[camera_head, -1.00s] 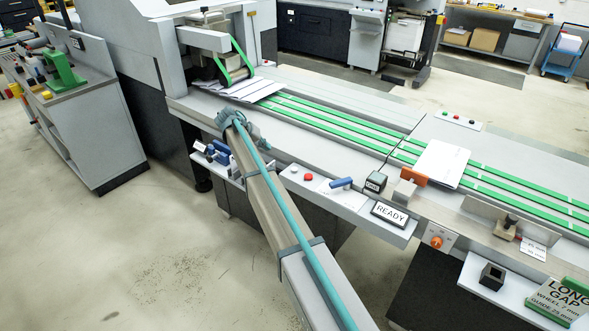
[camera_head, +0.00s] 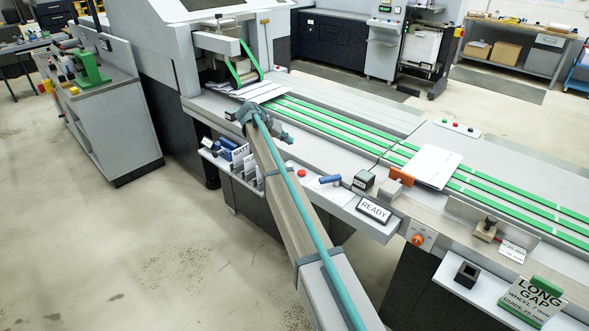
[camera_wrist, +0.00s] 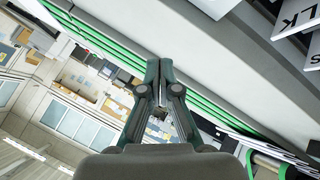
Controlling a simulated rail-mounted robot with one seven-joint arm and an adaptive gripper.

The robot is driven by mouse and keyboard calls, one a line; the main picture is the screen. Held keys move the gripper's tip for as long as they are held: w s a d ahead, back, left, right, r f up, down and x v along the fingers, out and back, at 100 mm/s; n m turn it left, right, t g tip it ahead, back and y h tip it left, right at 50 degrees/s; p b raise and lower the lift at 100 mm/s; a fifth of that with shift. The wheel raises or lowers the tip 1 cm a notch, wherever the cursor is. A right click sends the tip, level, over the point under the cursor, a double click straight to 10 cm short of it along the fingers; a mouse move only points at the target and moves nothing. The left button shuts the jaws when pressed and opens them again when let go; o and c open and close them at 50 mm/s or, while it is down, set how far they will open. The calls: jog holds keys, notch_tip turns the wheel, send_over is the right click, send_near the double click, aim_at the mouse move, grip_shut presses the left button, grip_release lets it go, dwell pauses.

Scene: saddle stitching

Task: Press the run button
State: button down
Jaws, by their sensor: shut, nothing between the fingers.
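A red button (camera_head: 301,173) sits on the front ledge of the machine in the head view, just right of my arm. Any button beside it is hidden behind my arm, and I cannot read which one is the run button. A small panel with red and green buttons (camera_head: 456,127) lies on the far side of the belts. My gripper (camera_head: 289,139) is over the near edge of the machine bed, above and left of the red button, and apart from it. In the wrist view my gripper (camera_wrist: 158,68) has its fingers together and empty. No button shows clearly there.
Green belts (camera_head: 340,125) run along the bed, with a white sheet (camera_head: 432,166) on them. A READY sign (camera_head: 374,209), a blue-handled tool (camera_head: 330,179) and an orange block (camera_head: 401,176) stand along the front. A MATT card (camera_head: 240,153) stands left of my arm.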

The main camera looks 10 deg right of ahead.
jog(key=shift+w+a, duration=0.1)
jog(key=shift+f, duration=0.1)
jog(key=b, duration=0.2)
send_over(288, 165)
notch_tip(288, 165, down, 7)
jog(key=shift+f, duration=0.8)
jog(key=shift+f+b, duration=0.15)
jog(key=shift+b, duration=0.15)
dwell(0.9)
jog(key=shift+f, duration=0.25)
